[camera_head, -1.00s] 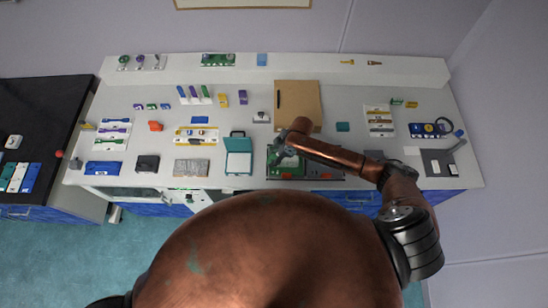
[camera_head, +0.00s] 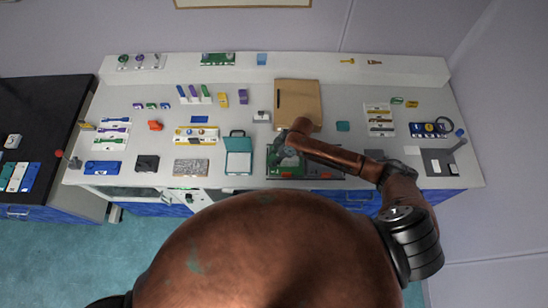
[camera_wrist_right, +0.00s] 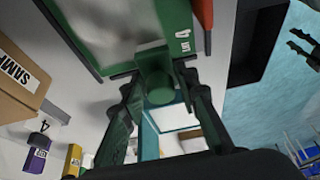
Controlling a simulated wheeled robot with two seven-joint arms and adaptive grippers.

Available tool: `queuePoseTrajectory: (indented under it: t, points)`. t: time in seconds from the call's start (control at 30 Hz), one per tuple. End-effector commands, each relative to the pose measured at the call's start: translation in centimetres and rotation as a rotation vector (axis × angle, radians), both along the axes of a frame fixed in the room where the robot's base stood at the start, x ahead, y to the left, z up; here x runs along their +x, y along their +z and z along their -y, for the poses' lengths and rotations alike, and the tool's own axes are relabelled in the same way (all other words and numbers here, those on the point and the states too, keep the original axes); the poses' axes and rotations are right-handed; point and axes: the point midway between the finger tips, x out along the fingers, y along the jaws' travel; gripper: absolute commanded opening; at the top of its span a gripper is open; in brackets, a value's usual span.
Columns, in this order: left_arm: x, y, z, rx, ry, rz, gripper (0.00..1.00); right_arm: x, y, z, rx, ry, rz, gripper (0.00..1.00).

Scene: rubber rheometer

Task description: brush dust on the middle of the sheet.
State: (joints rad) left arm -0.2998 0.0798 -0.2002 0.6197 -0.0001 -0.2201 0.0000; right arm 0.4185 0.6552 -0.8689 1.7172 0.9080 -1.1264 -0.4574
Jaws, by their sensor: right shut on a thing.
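The grey-white sheet (camera_wrist_right: 112,22) lies in a green frame (camera_wrist_right: 177,18) marked "LOT 4" in the right wrist view. In the head view the frame (camera_head: 270,167) is at the bench's front middle, partly hidden by my arm. My right gripper (camera_wrist_right: 160,92) is shut on a green piece (camera_wrist_right: 153,62), apparently the brush, over the frame's near edge. Its bristles and any contact with the sheet cannot be made out. In the head view the right gripper (camera_head: 291,146) is over the frame. Dark open prongs at the wrist view's upper right look like my left gripper (camera_wrist_right: 289,39).
A grey textured slab (camera_head: 191,167) is further left. Racks and small blocks crowd the bench. In the wrist view a sample box (camera_wrist_right: 14,85) is at the left.

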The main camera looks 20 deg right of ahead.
Motion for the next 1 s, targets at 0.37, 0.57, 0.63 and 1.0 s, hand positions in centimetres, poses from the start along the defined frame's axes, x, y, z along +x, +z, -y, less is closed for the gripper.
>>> queuePoseTrajectory:
  t: [0.37, 0.57, 0.63, 1.0]
  points:
    - [0.0, -0.4, 0.0, 0.000, 0.000, 0.000, 0.40, 0.0, -0.8, 0.0, 0.000, 0.000, 0.000, 0.09]
    - [0.0, -0.6, 0.0, 0.000, 0.000, 0.000, 0.40, 0.0, -1.2, 0.0, 0.000, 0.000, 0.000, 0.09]
    - [0.0, -0.6, 0.0, 0.000, 0.000, 0.000, 0.40, 0.0, -1.2, 0.0, 0.000, 0.000, 0.000, 0.09]
    - [0.0, 0.5, 0.0, 0.000, 0.000, 0.000, 0.40, -0.6, -0.9, 2.0, -0.001, -0.001, -0.002, 0.09]
